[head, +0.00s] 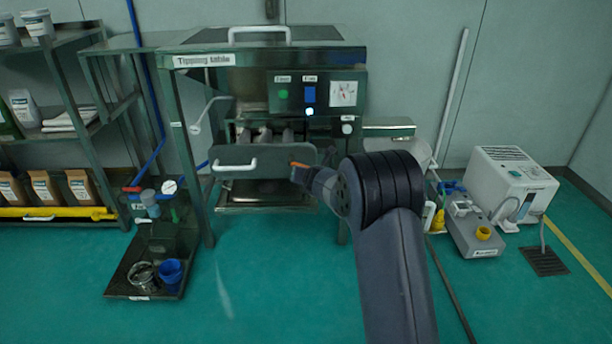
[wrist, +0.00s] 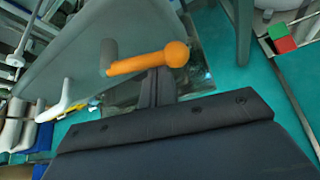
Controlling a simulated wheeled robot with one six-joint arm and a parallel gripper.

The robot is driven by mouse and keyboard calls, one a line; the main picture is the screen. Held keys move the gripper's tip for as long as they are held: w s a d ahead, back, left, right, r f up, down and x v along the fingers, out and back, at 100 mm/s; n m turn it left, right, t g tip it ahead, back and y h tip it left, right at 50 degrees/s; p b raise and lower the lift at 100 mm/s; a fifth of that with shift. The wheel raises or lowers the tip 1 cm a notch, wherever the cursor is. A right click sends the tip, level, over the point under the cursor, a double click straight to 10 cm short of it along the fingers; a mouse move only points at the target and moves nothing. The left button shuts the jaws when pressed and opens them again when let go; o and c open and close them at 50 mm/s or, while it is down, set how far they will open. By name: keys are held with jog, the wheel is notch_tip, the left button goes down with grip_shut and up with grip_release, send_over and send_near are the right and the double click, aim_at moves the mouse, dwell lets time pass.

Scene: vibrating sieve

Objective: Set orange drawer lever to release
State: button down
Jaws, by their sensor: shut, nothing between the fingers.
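The orange lever (head: 299,164) is on the right part of the grey drawer front (head: 262,155), below the tipping table's control panel. In the wrist view the orange lever (wrist: 140,62) has a round knob at its right end and a grey pivot post at its left. My gripper (head: 304,177) is shut and empty, close to the lever in the head view. In the wrist view its narrow fingers (wrist: 157,82) point at the lever just below the knob; I cannot tell whether they touch it. My arm hides part of the machine.
A white drawer handle (head: 235,165) is left of the lever. The control panel (head: 317,92) is above. A cart with a blue cup (head: 171,271) stands at left, and white equipment (head: 512,185) at right. The green floor in front is largely clear.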

jog(key=shift+d+r+n+h+p, duration=0.15)
jog(key=shift+r+n+h+p, duration=0.75)
jog(key=shift+n+h+p, duration=0.05)
jog(key=shift+n+h, duration=0.05)
jog(key=shift+d, duration=0.1)
jog(key=shift+f, duration=0.15)
dwell(0.5)
notch_tip(320, 180, down, 5)
jog(key=b, duration=0.5)
jog(key=r+p+v, duration=0.1)
jog(key=v, duration=1)
jog(key=shift+w+d, duration=0.1)
jog(key=shift+w, duration=0.05)
